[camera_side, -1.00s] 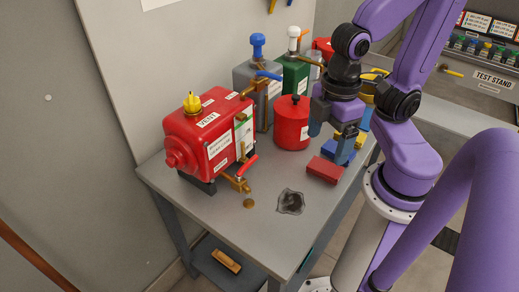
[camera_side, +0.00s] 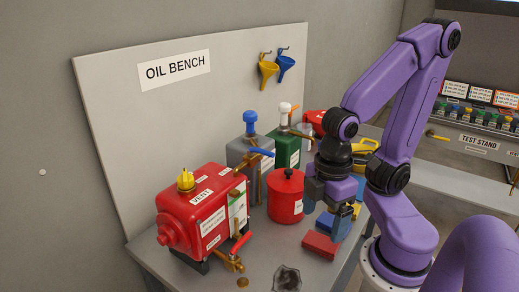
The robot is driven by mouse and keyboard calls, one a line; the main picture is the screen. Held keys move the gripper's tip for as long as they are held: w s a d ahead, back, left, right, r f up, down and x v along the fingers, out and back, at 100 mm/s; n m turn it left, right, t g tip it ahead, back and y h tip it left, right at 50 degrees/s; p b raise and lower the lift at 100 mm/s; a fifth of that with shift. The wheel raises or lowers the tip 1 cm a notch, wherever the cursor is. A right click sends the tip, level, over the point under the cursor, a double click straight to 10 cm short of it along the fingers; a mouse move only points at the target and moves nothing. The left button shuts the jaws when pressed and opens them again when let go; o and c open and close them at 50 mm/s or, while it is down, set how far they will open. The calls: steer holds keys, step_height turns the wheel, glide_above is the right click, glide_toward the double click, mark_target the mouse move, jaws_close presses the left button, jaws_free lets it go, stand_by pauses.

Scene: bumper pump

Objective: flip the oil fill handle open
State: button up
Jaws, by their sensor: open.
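A red pump box (camera_side: 203,215) with a yellow cap on top and a VENT label stands at the left of the bench. A small brass valve with a red handle (camera_side: 241,242) sits low on its right side. A yellow-brown handle (camera_side: 236,168) shows at its upper right corner. A blue handle (camera_side: 261,152) is on the grey container behind. I cannot tell from the labels which handle is the oil fill. My gripper (camera_side: 326,211) is open, pointing down to the right of the red lidded can (camera_side: 286,196), apart from the pump and all these handles.
A red block (camera_side: 319,245) and a blue block (camera_side: 326,221) lie below my gripper. A grey container (camera_side: 249,160) and a green one (camera_side: 285,150) stand behind the can. Two funnels hang on the back panel.

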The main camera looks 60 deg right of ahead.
steer(key=c, duration=0.5)
steer(key=shift+w+a+r, duration=0.1)
steer(key=shift+w+r, duration=0.05)
steer(key=shift+w, duration=0.1)
steer(key=c, duration=0.5)
steer(key=shift+w+a+r+n, duration=0.25)
steer(key=shift+w+r, duration=0.15)
steer(key=shift+w, duration=0.2)
steer(key=shift+w+a+r+n, duration=0.2)
steer(key=shift+w+r, duration=0.15)
steer(key=shift+w, duration=0.25)
jaws_close()
steer(key=w+d+r+n+h, duration=0.1)
steer(key=w+r+n+h, duration=0.1)
steer(key=w+r, duration=0.5)
steer(key=w+d+r+n+h, duration=0.1)
steer(key=w+d+r+n, duration=0.1)
steer(key=w+r, duration=0.4)
steer(key=w, duration=0.5)
steer(key=shift+w+r+h, duration=0.3)
steer(key=shift+r+h, duration=0.05)
steer(key=shift+h, duration=0.05)
steer(key=shift+n, duration=0.25)
